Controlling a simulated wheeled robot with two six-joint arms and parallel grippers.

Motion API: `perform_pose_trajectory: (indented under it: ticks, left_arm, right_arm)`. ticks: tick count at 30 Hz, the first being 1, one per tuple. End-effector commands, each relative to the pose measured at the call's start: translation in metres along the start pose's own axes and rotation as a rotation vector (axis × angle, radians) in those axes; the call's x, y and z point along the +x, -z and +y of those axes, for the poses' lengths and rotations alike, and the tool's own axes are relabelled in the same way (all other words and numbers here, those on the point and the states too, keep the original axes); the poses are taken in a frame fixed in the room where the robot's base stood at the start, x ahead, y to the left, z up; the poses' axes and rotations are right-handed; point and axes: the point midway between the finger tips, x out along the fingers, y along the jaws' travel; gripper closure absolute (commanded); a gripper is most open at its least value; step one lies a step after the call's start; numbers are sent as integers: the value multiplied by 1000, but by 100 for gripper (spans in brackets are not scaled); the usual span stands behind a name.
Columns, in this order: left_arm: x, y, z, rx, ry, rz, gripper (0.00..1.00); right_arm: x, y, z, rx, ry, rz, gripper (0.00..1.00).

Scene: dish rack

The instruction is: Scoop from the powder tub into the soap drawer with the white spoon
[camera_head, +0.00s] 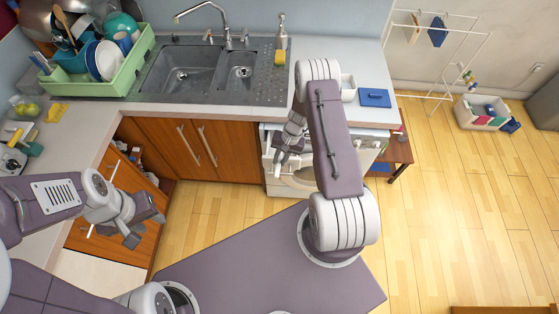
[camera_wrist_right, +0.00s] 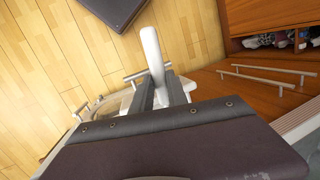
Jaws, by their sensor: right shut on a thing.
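The white spoon (camera_wrist_right: 151,50) sticks out from between the fingers of my right gripper (camera_wrist_right: 160,92) in the right wrist view. My left gripper (camera_head: 142,225) is open and empty at the left, in front of the wooden cabinet.
A blue lid-like slab (camera_head: 375,97) lies beside the tub. The sink (camera_head: 190,70) and a green dish rack (camera_head: 105,78) are further left. A small brown table (camera_head: 396,150) stands right of the machine. The wooden floor (camera_head: 450,200) at the right is clear.

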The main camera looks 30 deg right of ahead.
Motion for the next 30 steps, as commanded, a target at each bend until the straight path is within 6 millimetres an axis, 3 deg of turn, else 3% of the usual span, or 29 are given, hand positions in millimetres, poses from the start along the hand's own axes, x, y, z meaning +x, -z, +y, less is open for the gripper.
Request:
perform_pose_trajectory:
  ticks: [7, 22, 30]
  left_arm:
    - [3, 0, 0, 0, 0, 0, 64]
    - [67, -7, -1, 0, 0, 0, 64]
    - [70, -7, -1, 0, 0, 0, 64]
  right_arm:
    - [1, 0, 0, 2, 8, -1, 100]
    - [5, 2, 7, 2, 217, 0, 100]
    - [0, 0, 5, -2, 251, -1, 100]
